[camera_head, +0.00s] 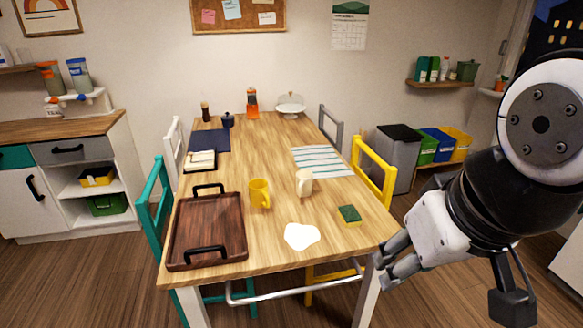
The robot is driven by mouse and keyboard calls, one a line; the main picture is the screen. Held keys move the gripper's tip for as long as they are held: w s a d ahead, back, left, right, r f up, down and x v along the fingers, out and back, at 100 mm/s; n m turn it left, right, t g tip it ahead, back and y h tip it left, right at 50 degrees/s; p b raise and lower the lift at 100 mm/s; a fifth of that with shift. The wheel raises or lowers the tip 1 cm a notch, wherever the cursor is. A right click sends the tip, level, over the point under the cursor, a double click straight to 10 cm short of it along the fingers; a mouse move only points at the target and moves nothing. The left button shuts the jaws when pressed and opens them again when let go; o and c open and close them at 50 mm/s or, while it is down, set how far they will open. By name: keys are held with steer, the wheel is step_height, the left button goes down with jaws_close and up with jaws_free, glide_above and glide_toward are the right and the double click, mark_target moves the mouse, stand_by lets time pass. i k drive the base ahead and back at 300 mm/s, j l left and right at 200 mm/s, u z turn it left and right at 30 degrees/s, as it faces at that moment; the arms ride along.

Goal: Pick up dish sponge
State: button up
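The dish sponge (349,214) is a small block with a green top and a yellow side. It lies flat on the wooden table (280,212), near the front right corner. My gripper (385,275) is at the right of the picture, beyond the table's right front corner, apart from the sponge and to its lower right. Its fingers point down and left. No object shows in the gripper, but how far the fingers are spread is not clear from this angle.
A white puddle (301,236) lies left of the sponge. A cream mug (304,182), a yellow mug (259,193) and a brown tray (176,243) stand farther left. A striped cloth (321,161) lies behind. A yellow chair (376,171) stands at the table's right side.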

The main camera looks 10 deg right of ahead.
mark_target(349, 215)
steer(key=i+z, duration=0.35)
steer(key=i+j+z, duration=0.2)
steer(key=i+z, duration=0.15)
steer(key=i+j+z, duration=0.3)
